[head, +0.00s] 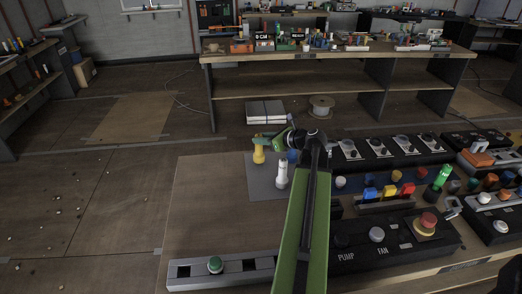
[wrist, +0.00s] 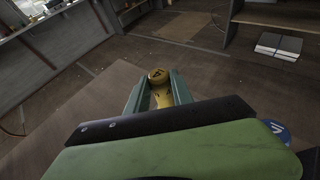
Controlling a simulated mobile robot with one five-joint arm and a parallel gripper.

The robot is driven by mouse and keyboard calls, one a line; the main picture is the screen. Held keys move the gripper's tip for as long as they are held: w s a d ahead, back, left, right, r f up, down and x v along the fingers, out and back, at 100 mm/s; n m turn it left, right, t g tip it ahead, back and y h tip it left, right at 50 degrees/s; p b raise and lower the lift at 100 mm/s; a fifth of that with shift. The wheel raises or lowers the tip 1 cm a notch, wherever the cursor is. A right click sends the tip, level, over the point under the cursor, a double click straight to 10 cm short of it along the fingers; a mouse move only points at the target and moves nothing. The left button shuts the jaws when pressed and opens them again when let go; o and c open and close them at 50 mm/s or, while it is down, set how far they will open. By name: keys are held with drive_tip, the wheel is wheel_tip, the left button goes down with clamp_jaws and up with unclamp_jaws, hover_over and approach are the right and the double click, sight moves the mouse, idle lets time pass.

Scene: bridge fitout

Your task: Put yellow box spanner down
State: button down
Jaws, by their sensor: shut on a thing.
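The yellow box spanner (head: 259,152) is held upright over the grey mat (head: 262,185) on the near bench. My gripper (head: 264,142) is shut on it near its top. A white spanner-like piece (head: 282,173) stands upright on the mat, to the right and nearer. A blue piece (head: 292,156) shows partly behind my arm; its top also shows in the wrist view (wrist: 276,131).
Control panels with PUMP and FAN knobs (head: 377,235) and several coloured switches fill the right of the bench. A grey strip with a green button (head: 215,265) lies at the front. The bare bench left of the mat (head: 205,205) is clear.

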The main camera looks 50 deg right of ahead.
wheel_tip(320, 180, down, 2)
drive_tip(key=shift+f+b, duration=0.2)
drive_tip(key=shift+b, duration=0.3)
drive_tip(key=shift+r, duration=0.25)
drive_tip(key=shift+f, duration=0.15)
drive_tip(key=c, duration=1.1)
unclamp_jaws()
